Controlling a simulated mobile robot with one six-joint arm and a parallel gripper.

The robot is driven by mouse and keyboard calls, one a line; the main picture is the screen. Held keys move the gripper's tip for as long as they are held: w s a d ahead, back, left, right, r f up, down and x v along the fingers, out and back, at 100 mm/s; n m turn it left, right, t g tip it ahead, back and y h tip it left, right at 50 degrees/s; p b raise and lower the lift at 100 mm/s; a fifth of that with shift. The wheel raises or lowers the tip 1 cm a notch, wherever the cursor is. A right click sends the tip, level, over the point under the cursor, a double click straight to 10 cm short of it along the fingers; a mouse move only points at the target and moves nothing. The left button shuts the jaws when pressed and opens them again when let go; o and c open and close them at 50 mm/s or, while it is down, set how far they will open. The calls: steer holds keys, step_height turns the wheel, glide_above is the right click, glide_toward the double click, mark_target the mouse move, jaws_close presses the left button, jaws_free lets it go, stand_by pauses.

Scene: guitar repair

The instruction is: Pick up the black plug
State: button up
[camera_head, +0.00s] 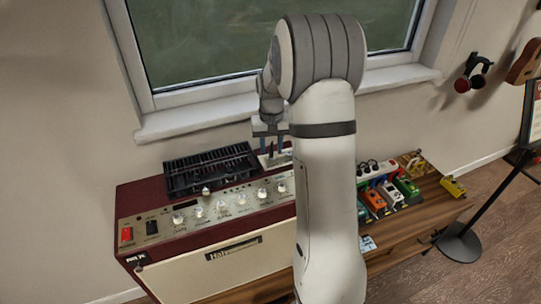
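My gripper (271,143) points down above the back right of the amplifier top, partly beside my white arm. Its two fingers look spread apart. A small dark upright piece (271,152) shows just below and between them, on a pale flat item (276,160); it is too small to tell whether this is the black plug or whether the fingers touch it. Several black plug-like pieces (371,164) sit on a white power strip (378,172) right of my arm. My arm hides part of the amplifier and bench.
The dark red amplifier (190,272) carries a black slotted tray (208,170) and knobs. Several coloured pedals (407,187) lie on the wooden bench (425,214). A window sill (200,118) runs behind, and a black stand (459,240) is at right.

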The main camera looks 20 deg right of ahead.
jaws_close()
stand_by(0.3)
